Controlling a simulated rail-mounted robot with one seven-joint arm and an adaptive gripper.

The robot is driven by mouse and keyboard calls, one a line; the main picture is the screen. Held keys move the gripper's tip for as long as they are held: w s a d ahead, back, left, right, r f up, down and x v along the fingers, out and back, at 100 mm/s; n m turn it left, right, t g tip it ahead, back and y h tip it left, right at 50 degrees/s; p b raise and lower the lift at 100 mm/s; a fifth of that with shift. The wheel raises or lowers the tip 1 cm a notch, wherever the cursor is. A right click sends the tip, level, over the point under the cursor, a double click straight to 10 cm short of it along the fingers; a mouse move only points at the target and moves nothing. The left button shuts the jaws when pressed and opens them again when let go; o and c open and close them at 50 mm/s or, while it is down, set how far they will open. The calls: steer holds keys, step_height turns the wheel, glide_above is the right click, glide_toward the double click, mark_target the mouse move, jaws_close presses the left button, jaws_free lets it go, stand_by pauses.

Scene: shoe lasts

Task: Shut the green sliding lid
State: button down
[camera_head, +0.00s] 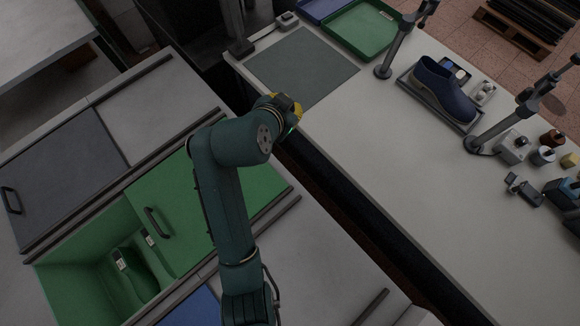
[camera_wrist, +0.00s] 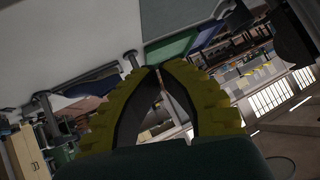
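The green sliding lid (camera_head: 172,192) is a flat panel with a black bar handle (camera_head: 154,222) near its left edge. It covers the right part of a green-lined bin (camera_head: 85,238), and the bin's left part is open. A green shoe last (camera_head: 138,275) lies inside, with a pale label. My arm crosses over the lid and hides part of its right side. My gripper (camera_head: 291,112), with yellow fingers, is up and right of the lid, away from the handle. In the wrist view, my gripper (camera_wrist: 158,69) has its fingertips together with nothing between them.
A grey lid (camera_head: 62,165) with its own handle lies on the cabinet behind. A blue panel (camera_head: 195,308) shows in front. The workbench (camera_head: 400,160) at right carries a grey mat (camera_head: 300,66), a green tray (camera_head: 360,30), a blue shoe (camera_head: 440,90), stands and small items.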

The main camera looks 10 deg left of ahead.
mark_target(276, 167)
steer(key=s+a+f+g+h+b, duration=0.1)
steer(key=f+b, duration=0.1)
steer(key=f, duration=0.5)
steer(key=s+a+f+m+g+h+b, duration=0.1)
steer(key=s+a+f+b, duration=0.1)
steer(key=f, duration=0.5)
steer(key=s+a+f+g+b, duration=0.1)
steer(key=s+a+f+b, duration=0.1)
steer(key=f, duration=0.5)
steer(key=shift+s+a+f+m+g+h+b, duration=0.15)
steer(key=shift+f+m+g+h+b, duration=0.2)
steer(key=shift+b, duration=0.2)
steer(key=shift+f, duration=0.15)
steer(key=f, duration=0.2)
steer(key=w+d+f+b, duration=0.1)
steer(key=f, duration=0.2)
steer(key=w+f+b, duration=0.1)
steer(key=f, duration=0.1)
steer(key=shift+d+f, duration=0.2)
steer(key=shift+d, duration=0.15)
steer(key=shift+s+a+r, duration=0.1)
steer(key=shift+s, duration=0.05)
